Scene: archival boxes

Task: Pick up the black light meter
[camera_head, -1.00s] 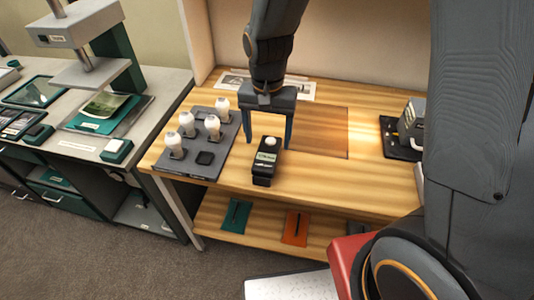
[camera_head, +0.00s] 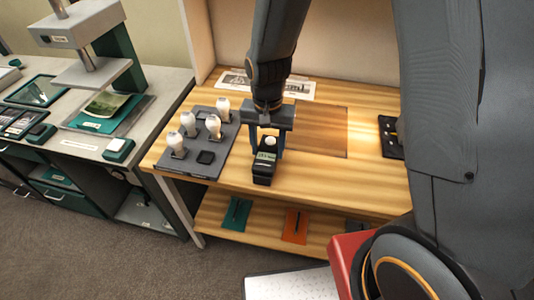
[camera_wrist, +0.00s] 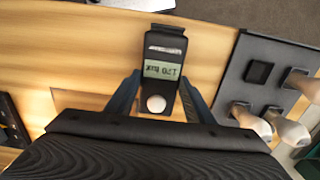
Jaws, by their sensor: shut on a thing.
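The black light meter (camera_head: 263,172) lies on the wooden bench top, with a white dome and a small lit display. In the wrist view the light meter (camera_wrist: 165,48) lies between my fingers, its display reading about 170 lux upside down. My gripper (camera_head: 266,152) reaches down over the meter's dome end, one finger on each side. My gripper (camera_wrist: 158,100) is shut on the meter's sides in the wrist view. The meter appears to rest on the bench; I cannot see any gap beneath it.
A dark tray (camera_head: 188,165) with several white bulbs and an empty square recess stands just left of the meter. Another dark tray (camera_head: 388,138) lies to the right, partly behind my arm. A print (camera_head: 240,80) lies at the back. Bare wood (camera_head: 330,175) is free to the right.

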